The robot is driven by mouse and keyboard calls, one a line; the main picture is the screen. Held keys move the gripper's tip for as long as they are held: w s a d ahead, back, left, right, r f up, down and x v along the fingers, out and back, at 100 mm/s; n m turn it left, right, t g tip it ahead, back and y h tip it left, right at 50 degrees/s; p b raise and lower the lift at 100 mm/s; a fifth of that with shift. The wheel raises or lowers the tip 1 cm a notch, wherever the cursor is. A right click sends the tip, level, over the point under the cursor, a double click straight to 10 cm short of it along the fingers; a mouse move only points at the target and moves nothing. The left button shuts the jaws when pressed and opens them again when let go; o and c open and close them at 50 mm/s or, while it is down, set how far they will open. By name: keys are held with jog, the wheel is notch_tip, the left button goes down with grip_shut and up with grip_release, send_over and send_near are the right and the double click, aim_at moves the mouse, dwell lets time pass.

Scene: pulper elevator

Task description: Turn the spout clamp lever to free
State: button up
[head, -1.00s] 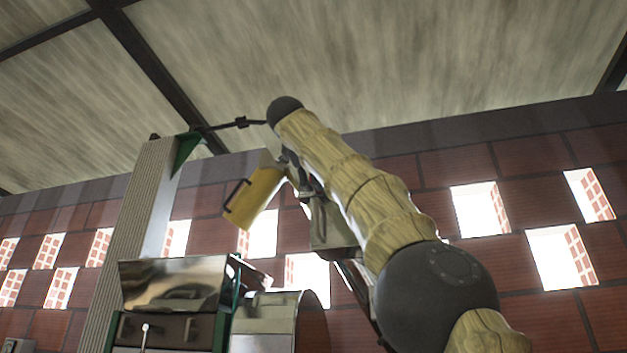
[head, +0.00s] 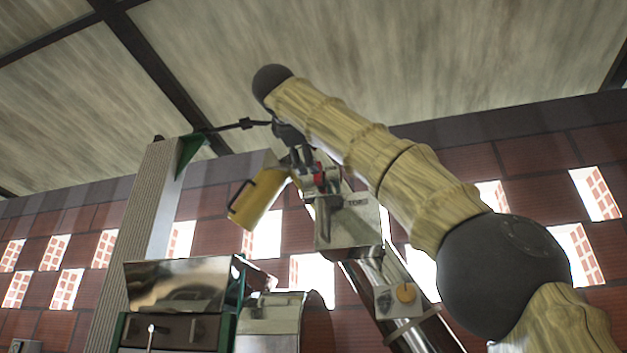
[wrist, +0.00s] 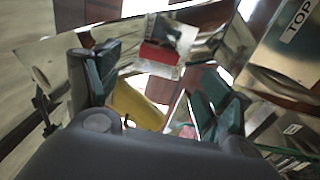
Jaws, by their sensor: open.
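A yellow spout (head: 262,198) with a dark handle on its side hangs from the elevator head, a metal box (head: 350,222) marked TOP. In the wrist view the yellow spout (wrist: 138,106) shows between and beyond my fingers, and the TOP box (wrist: 288,50) is at the upper right. A red and white plate (wrist: 162,52) sits ahead of the fingers. I cannot make out the clamp lever for certain; a small red part (wrist: 187,131) shows near the right finger. My gripper (wrist: 158,88) is open, with nothing visibly held. In the head view my arm partly hides it.
A slanted metal elevator tube (head: 385,285) runs down from the box. A shiny hopper (head: 178,285) and a rounded metal housing (head: 268,318) stand below left. A ribbed post (head: 140,235) rises at left, with a brick wall (head: 520,190) behind.

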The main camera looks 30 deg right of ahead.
jog(key=shift+v, duration=1.6)
